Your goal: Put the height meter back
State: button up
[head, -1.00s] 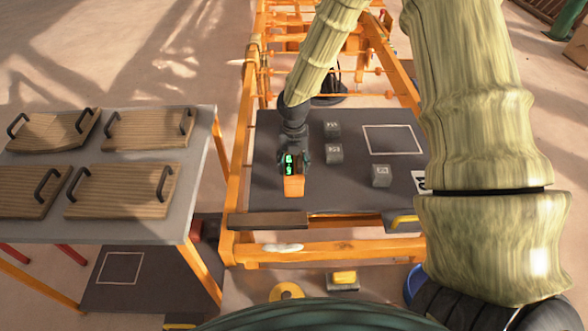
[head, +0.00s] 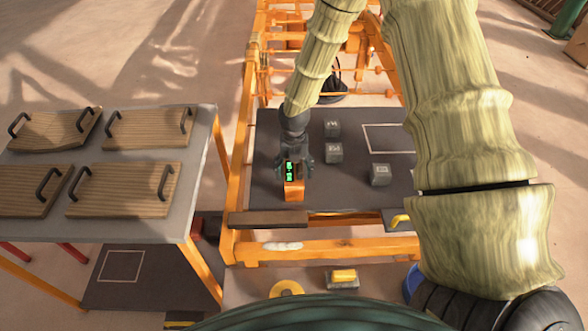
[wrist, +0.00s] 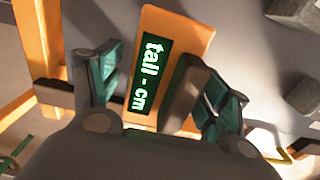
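The orange height meter (head: 294,193) stands on the dark tabletop near its front left edge. Its black display glows green, and in the wrist view (wrist: 178,35) it reads "tall - cm". My gripper (head: 294,165) is just above and behind it. In the wrist view my gripper (wrist: 160,92) has its teal-padded fingers spread on either side of the meter. A gap shows between the left finger and the meter. The right finger is close to a grey-brown part at the meter's side; I cannot tell whether they touch.
Three grey blocks (head: 334,152) stand right of the meter. A brown ledge (head: 268,219) runs along the front edge. A side table (head: 95,230) at left holds several wooden boards with handles.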

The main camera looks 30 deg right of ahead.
aim_at(294, 170)
notch_tip(294, 170, up, 12)
jog(key=b, duration=0.1)
jog(key=shift+r, duration=0.15)
dwell(0.7)
